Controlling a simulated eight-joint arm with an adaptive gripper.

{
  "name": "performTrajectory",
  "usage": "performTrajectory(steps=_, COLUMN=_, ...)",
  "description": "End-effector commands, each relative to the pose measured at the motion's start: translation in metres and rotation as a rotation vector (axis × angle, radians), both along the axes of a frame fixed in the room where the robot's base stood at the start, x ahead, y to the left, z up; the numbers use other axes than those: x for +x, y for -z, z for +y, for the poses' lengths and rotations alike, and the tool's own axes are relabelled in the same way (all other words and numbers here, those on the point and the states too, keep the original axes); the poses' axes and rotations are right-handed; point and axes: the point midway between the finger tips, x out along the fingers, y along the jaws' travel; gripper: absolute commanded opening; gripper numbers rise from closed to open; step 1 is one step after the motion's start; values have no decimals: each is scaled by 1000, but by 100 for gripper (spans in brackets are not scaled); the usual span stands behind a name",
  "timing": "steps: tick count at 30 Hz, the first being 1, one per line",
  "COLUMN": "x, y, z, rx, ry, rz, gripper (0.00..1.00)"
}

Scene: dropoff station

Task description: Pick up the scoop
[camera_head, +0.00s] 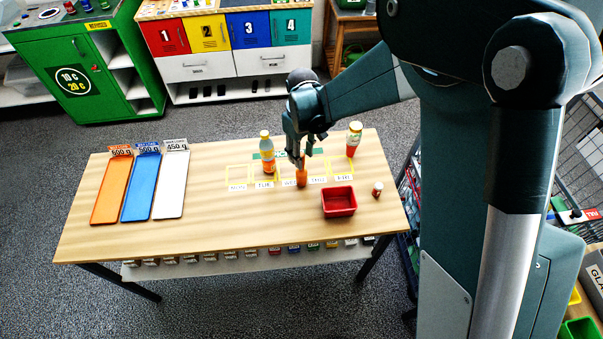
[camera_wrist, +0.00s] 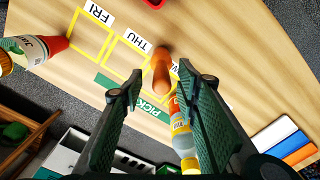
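A slim orange object (camera_head: 301,176) stands on the wooden table by the middle of the row of day labels. It also shows in the wrist view (camera_wrist: 161,72), rounded and upright-looking. I cannot tell for sure whether it is the scoop; no other scoop shape is clear. My gripper (camera_head: 301,158) points down right above it, and the fingers hide part of its top in the head view. In the wrist view my gripper (camera_wrist: 158,90) is open, with a wide gap between its dark green fingers. The orange object shows between and just beyond the fingertips, with no clear contact.
A yellow-capped bottle (camera_head: 267,152) stands close left of my gripper, a red-labelled bottle (camera_head: 354,139) to the right. A red bin (camera_head: 339,201) and small jar (camera_head: 377,189) are nearer the front right. Orange, blue and white trays (camera_head: 169,185) lie left. The table's front middle is clear.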

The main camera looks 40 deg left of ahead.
Motion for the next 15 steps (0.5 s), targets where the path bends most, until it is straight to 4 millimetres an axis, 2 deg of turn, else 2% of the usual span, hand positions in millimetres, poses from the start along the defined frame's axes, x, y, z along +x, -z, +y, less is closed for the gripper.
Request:
performTrajectory(steps=9, x=-2, y=29, z=2, rx=0, ry=0, rz=0, gripper=32)
performTrajectory(steps=15, x=-2, y=41, z=1, rx=0, ry=0, rz=0, gripper=32)
